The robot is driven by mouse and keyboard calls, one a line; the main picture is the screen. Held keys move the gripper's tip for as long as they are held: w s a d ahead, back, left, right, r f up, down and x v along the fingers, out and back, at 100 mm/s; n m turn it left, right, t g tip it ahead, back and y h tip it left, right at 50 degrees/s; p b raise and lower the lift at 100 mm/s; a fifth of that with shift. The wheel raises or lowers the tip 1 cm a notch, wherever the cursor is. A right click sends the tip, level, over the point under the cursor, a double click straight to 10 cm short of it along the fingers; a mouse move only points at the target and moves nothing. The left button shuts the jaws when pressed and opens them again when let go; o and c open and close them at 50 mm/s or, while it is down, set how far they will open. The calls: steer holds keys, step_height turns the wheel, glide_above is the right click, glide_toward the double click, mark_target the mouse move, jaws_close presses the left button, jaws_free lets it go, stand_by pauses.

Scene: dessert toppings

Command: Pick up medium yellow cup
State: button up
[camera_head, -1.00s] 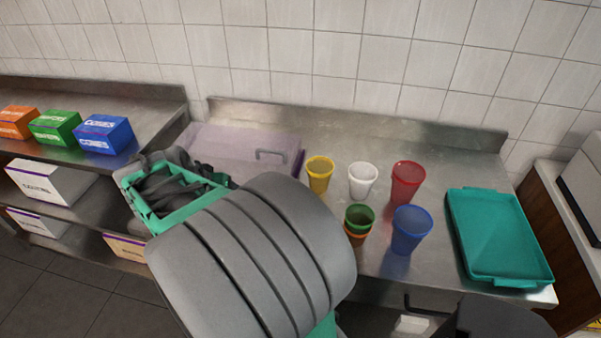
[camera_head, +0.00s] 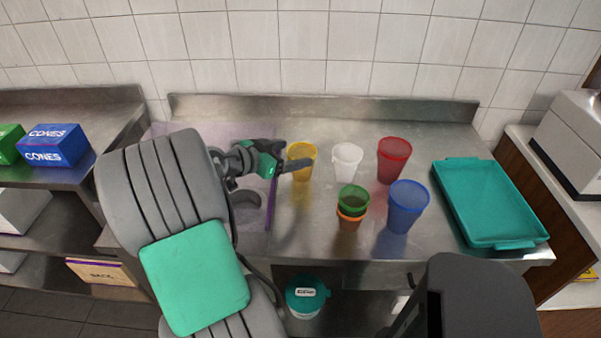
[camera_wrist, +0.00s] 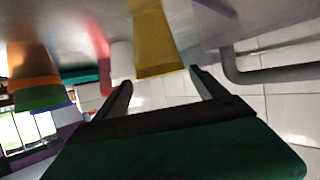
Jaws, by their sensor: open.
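The yellow cup (camera_head: 303,174) stands upright on the steel counter, at the left end of the back row of cups. My gripper (camera_head: 295,156) reaches in from the left at the cup's height, and one dark finger crosses in front of the cup in the head view. In the wrist view, which is upside down, my open gripper (camera_wrist: 160,78) has the yellow cup (camera_wrist: 156,42) ahead, between the lines of its two fingers. No contact can be made out. The cup's middle is partly hidden by the finger in the head view.
A white cup (camera_head: 347,161) stands close right of the yellow one, then a red cup (camera_head: 394,160). Green (camera_head: 353,197) and orange (camera_head: 350,219) stacked cups and a blue cup (camera_head: 407,207) stand in front. A teal tray (camera_head: 490,203) lies right. A handle (camera_wrist: 270,72) shows beside my gripper.

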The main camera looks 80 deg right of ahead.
mark_target(311, 150)
steer(key=p+x, duration=0.2)
steer(key=x, duration=0.6)
steer(key=shift+a+f, duration=0.1)
steer(key=shift+f, duration=0.05)
steer(key=shift+w, duration=0.1)
steer(key=c, duration=1.1)
